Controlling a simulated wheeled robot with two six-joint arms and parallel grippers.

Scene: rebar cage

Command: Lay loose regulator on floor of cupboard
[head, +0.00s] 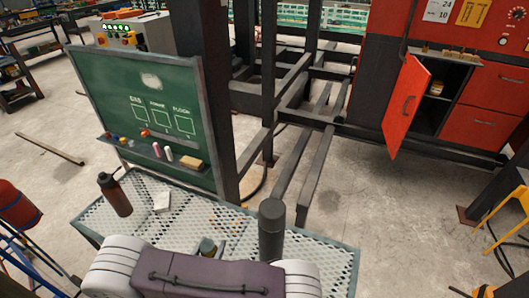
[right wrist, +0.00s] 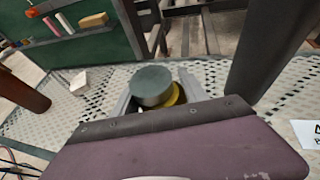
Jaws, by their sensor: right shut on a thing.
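The regulator (right wrist: 152,86) has a round grey-green top with a yellow part under it. My right gripper (head: 212,246) is shut on it, with a grey finger on either side of the regulator, over the mesh table. The regulator also shows small in the head view (head: 207,245); its lower part is hidden by my gripper. The red cupboard (head: 393,30) stands far off at the upper right. Its door (head: 407,105) hangs open on a dark inside, with a small yellowish thing (head: 437,88) on a shelf. The cupboard floor is mostly hidden behind the door. My left gripper is not in view.
On the mesh table (head: 330,255) stand a dark flask (head: 271,230), a brown bottle (head: 115,195) and a white block (head: 162,202). A green chalkboard (head: 145,110) stands at its back. Dark steel beams (head: 315,180) lie between table and cupboard.

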